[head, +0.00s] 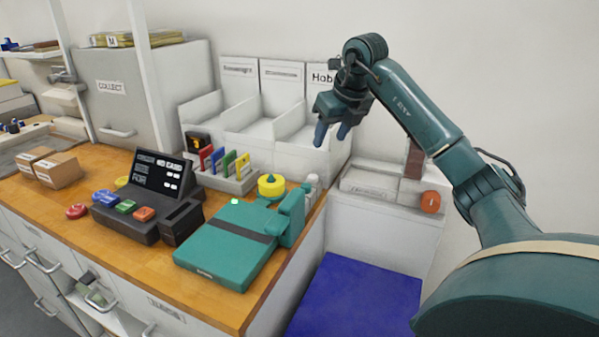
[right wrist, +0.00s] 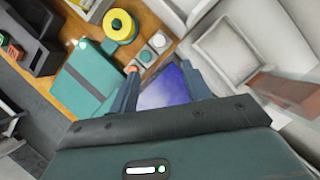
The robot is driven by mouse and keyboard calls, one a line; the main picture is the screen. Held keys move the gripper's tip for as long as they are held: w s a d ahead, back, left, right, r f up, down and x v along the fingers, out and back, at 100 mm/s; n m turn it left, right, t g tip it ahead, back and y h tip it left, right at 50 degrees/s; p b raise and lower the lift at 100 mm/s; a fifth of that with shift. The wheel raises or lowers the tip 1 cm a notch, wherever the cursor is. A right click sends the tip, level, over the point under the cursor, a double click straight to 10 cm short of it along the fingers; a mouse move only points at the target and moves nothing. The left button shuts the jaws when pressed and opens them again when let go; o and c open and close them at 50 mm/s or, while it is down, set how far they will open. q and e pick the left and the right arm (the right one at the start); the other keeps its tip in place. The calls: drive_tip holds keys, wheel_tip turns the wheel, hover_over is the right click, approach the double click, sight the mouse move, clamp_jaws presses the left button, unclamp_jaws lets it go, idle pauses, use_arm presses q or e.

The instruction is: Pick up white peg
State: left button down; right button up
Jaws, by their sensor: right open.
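A small white peg-like piece (head: 313,181) stands at the right end of the wooden counter, behind the teal machine; it is too small to make out fully. My right gripper (head: 332,134) is open and empty, raised above and apart from that corner. Its two fingers also frame the lower part of the right wrist view (right wrist: 160,72). My left gripper is not in view.
A teal machine (head: 225,245) and a yellow roll (head: 271,186) stand close by on the counter (head: 120,245). A dark terminal (head: 160,176) and a rack of coloured cards (head: 238,180) are further left. White bins (head: 275,130) stand behind. A blue surface (head: 355,297) lies lower right.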

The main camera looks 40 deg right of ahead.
drive_tip(key=w+f, duration=0.1)
drive_tip(key=w, duration=0.1)
approach(313, 176)
drive_tip(key=f, duration=0.2)
drive_tip(key=x, duration=0.5)
drive_tip(key=shift+w+r+p, duration=0.1)
drive_tip(key=shift+w+p, duration=0.2)
drive_tip(key=shift+p, duration=0.05)
drive_tip(key=shift+w+f, duration=0.25)
drive_tip(key=shift+f, duration=0.2)
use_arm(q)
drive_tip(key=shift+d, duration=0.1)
use_arm(e)
drive_tip(key=shift+c, duration=0.2)
